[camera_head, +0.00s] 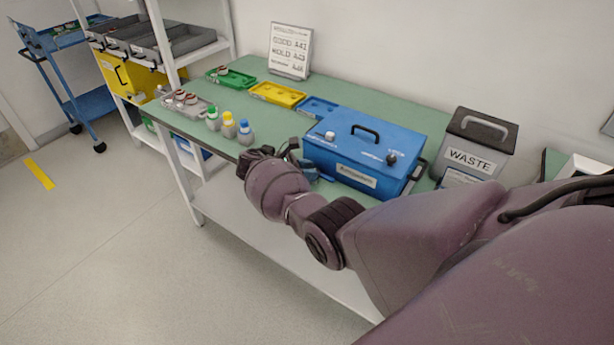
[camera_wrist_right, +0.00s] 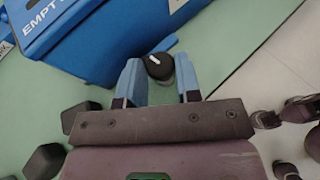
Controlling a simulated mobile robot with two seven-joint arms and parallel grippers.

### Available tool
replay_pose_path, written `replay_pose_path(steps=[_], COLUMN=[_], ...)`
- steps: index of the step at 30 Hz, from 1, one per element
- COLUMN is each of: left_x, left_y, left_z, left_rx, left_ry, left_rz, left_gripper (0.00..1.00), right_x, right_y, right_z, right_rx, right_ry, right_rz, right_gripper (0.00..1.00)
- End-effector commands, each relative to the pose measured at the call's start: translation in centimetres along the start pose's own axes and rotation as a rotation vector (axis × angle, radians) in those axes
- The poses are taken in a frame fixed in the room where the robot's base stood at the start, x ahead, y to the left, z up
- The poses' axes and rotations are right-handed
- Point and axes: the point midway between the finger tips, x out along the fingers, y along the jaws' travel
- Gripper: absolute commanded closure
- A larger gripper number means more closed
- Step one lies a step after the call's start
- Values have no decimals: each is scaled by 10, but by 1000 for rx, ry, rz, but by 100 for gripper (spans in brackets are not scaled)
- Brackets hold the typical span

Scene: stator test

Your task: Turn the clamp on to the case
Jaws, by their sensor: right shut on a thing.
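The blue case (camera_head: 355,148) stands on the green bench, with a black handle on its lid and a label on its front. It also fills the upper left of the right wrist view (camera_wrist_right: 75,30). My right gripper (camera_head: 293,155) is beside the case's left front corner, and my arm partly hides that area. In the right wrist view its blue fingers (camera_wrist_right: 158,82) are shut on a black knob with a white mark (camera_wrist_right: 158,66), close beside the case. This knob looks like part of the clamp; the rest of the clamp is hidden. My left gripper is out of view.
Three small bottles with white, yellow and blue caps (camera_head: 228,125) stand left of my gripper. A grey waste bin (camera_head: 485,130) stands right of the case. A sign (camera_head: 290,50) leans at the wall.

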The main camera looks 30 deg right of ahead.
Motion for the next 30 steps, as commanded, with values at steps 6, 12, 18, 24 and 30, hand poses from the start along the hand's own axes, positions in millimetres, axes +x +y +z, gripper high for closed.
replay_pose_path(steps=[6,12,18,24,30], left_x=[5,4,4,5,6], left_y=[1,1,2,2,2], left_z=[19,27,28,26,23], left_rx=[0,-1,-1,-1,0], left_ry=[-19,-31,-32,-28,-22], left_rz=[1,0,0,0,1], left_gripper=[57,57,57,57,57], right_x=[2,2,1,1,1], right_y=[1,2,2,2,2], right_z=[-4,-2,-2,-2,-2], right_rx=[33,50,54,54,54], right_ry=[2,2,3,3,2], right_rz=[-93,-132,-143,-142,-141], right_gripper=[92,92,92,92,47])
